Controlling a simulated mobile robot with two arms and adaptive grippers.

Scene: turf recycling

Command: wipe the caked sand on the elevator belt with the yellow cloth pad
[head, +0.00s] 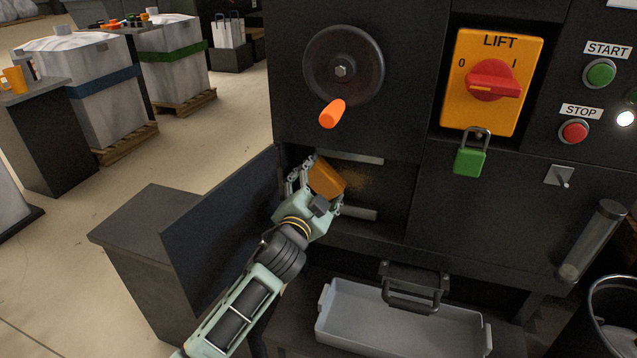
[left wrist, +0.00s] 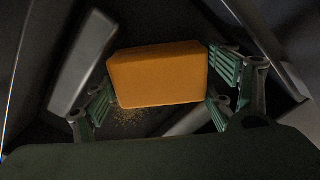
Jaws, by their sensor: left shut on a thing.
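The yellow cloth pad (head: 326,178), orange-yellow in this light, is held in my left gripper (head: 318,190) inside the low opening of the dark machine. In the left wrist view the pad (left wrist: 158,76) sits between the green fingers of the gripper (left wrist: 160,85), which are shut on its two sides. The caked sand (head: 360,181) is a brown patch on the dark elevator belt (head: 385,190), just right of the pad. Some sand (left wrist: 130,116) also shows below the pad in the left wrist view. Whether the pad touches the belt cannot be told. My right gripper is not in view.
An open dark door (head: 222,228) stands left of the opening. Above are a handwheel (head: 343,65) with an orange handle and a red lift switch (head: 493,80) with a green padlock (head: 470,161). A grey tray (head: 400,325) lies below the opening.

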